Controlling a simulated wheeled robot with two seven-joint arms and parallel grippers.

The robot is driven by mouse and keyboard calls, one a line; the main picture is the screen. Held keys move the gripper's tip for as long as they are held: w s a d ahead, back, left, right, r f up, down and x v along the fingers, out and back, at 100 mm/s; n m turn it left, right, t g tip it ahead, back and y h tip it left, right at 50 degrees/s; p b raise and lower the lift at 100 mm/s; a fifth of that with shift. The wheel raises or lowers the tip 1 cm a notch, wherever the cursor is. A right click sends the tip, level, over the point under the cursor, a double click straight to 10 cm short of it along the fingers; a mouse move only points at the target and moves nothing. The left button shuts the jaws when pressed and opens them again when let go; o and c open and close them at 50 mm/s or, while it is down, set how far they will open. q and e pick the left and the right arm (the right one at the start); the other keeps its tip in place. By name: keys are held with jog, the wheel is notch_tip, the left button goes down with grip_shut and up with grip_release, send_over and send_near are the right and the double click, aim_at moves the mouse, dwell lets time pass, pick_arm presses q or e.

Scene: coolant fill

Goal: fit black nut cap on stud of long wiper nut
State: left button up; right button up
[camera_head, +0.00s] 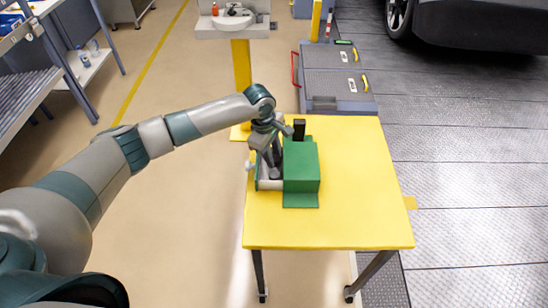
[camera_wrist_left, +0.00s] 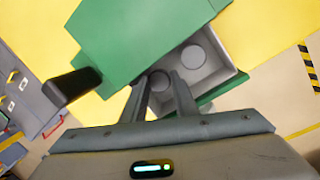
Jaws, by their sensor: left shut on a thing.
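My left gripper (camera_head: 272,168) reaches down over a light grey tray-like part (camera_head: 270,185) beside a green box on the yellow table. In the left wrist view its two dark fingers (camera_wrist_left: 160,82) close around a grey round part (camera_wrist_left: 158,79), seen between the tips inside the grey tray (camera_wrist_left: 218,76). A second grey round shape (camera_wrist_left: 193,59) shows in the tray, apart from the fingers. I cannot make out a black nut cap or a stud; the fingers partly hide that area. My right gripper is not in view.
The green box (camera_head: 301,163) stands right against the tray, with a dark upright post (camera_head: 299,129) behind it; the post shows large in the wrist view (camera_wrist_left: 68,87). The yellow table (camera_head: 345,215) is clear on the right and front. A grey case (camera_head: 335,82) stands behind.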

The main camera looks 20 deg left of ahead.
pick_arm(q)
notch_tip(320, 180, up, 10)
jog(key=b, duration=0.2)
dwell(0.3)
dwell(0.4)
